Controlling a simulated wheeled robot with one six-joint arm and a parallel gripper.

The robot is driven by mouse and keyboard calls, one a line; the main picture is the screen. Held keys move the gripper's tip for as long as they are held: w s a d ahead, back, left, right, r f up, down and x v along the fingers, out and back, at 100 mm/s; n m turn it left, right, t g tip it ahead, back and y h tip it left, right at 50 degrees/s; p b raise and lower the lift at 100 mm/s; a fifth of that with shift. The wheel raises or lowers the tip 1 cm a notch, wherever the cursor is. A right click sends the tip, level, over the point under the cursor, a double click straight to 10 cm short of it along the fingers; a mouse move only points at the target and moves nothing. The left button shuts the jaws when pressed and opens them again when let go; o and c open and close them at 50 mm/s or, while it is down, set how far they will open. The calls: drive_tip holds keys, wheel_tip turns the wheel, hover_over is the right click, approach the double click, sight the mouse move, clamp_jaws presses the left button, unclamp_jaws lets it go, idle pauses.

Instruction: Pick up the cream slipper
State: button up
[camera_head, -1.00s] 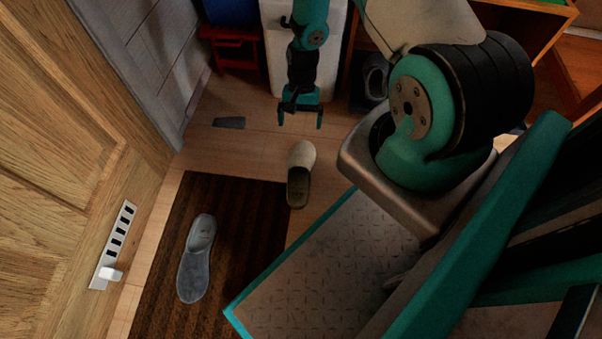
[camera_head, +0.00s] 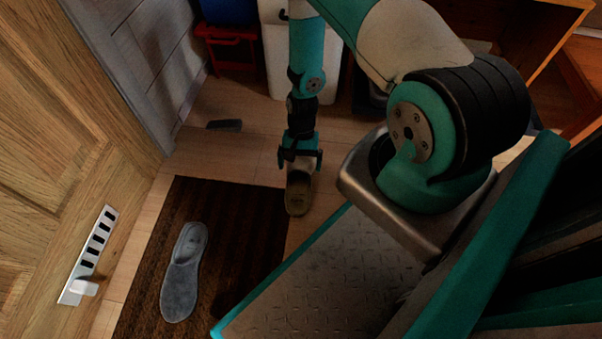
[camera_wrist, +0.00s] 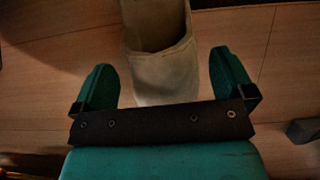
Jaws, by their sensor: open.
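The cream slipper (camera_head: 298,194) lies on the wood floor just right of the brown mat. In the head view my gripper (camera_head: 300,160) is over its toe end and hides part of it; the brown insole shows below the gripper. In the wrist view the slipper (camera_wrist: 165,72) stands between the two green fingers, with a gap on each side. My gripper (camera_wrist: 164,85) is open and holds nothing. I cannot tell how far the fingertips are above the floor.
A grey slipper (camera_head: 184,272) lies on the dark brown mat (camera_head: 245,240). A small dark flat object (camera_head: 224,125) lies on the floor near the wall. A red stool (camera_head: 232,50) and a white container (camera_head: 287,77) stand at the back. A wooden door (camera_head: 60,150) is at left.

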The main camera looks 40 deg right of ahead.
sight(300, 164)
drive_tip(key=b+x, duration=0.2)
drive_tip(key=x, duration=0.1)
drive_tip(key=shift+f, duration=0.35)
drive_tip(key=shift+r, duration=0.1)
drive_tip(key=c, duration=0.7)
drive_tip(key=shift+r, duration=0.1)
